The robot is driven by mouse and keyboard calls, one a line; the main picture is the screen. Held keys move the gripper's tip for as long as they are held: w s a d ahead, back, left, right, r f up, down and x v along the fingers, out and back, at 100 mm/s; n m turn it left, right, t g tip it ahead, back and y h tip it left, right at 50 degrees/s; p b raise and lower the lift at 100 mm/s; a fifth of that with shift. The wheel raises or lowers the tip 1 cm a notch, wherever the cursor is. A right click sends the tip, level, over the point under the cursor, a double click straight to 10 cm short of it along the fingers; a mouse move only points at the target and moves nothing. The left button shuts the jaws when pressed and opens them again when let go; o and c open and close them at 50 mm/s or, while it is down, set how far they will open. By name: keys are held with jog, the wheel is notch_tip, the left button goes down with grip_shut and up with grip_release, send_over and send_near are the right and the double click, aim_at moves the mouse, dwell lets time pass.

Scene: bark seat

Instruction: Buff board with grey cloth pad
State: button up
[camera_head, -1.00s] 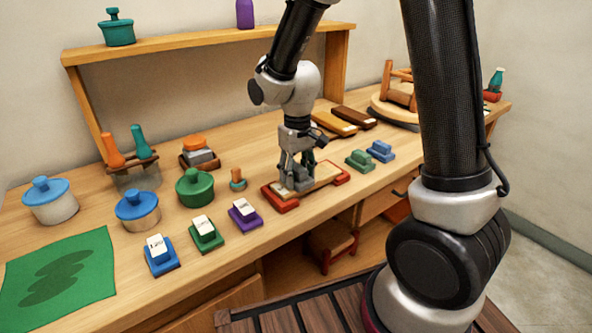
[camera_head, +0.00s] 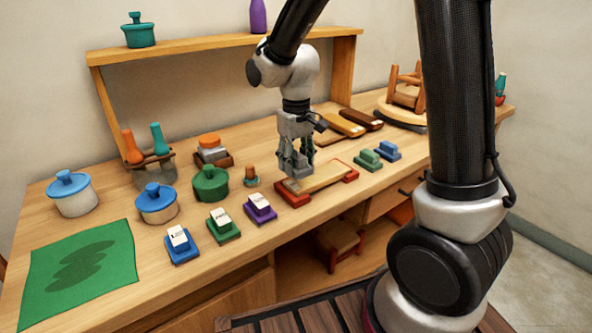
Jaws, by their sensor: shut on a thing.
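A pale wooden board (camera_head: 324,178) lies on the workbench between red end blocks, the left one (camera_head: 293,199) nearer to me. My gripper (camera_head: 297,168) points down at the back edge of the board, toward its left end. It is shut on the grey cloth pad (camera_head: 299,175), which is small and mostly hidden by the fingers. I cannot tell whether the pad touches the board.
Blue, green and purple labelled blocks (camera_head: 261,208) stand left of the board. A green pot (camera_head: 210,184) and a small orange-topped peg (camera_head: 251,177) are behind them. Green and blue blocks (camera_head: 387,151) sit to the right. A green mat (camera_head: 80,268) lies at far left.

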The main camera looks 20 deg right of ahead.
jog(key=shift+r, duration=1.85)
jog(key=shift+w, duration=0.1)
jog(key=shift+f, duration=0.1)
